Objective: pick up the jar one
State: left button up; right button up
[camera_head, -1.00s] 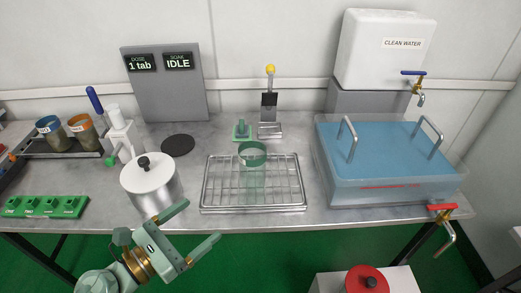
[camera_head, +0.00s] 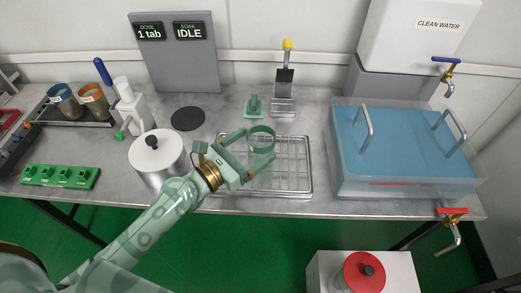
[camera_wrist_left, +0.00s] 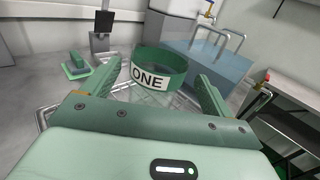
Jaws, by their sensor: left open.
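Jar one is a clear jar with a green band (camera_head: 262,136), standing on the wire rack in the tray (camera_head: 309,190). In the left wrist view its green band (camera_wrist_left: 160,66) carries a white label reading ONE. My left gripper (camera_head: 255,149) is open, with its two fingers reaching toward the jar from the lower left. In the left wrist view the jar shows between the two fingers. I cannot tell whether either finger touches it. The jar's lower part is partly hidden by the gripper. My right gripper is not in view.
A white-lidded pot (camera_head: 158,152) stands left of the tray. A water-filled blue basin (camera_head: 400,150) with handles stands to the right. Behind the tray are a green stamp-like piece (camera_head: 254,106) and a stand with a yellow knob (camera_head: 285,85). Orange-and-blue jars (camera_head: 94,100) stand at left.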

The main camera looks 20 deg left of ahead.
aim_at(270, 132)
pick_arm(q)
jog(key=x, duration=0.3)
jog(key=p+x, duration=0.1)
jog(key=shift+w+d+r, duration=0.1)
jog(key=shift+w+r, duration=0.25)
jog(key=shift+w+d+f, duration=0.1)
jog(key=shift+w+d, duration=0.1)
jog(key=shift+w, duration=0.15)
jog(key=c, duration=1.5)
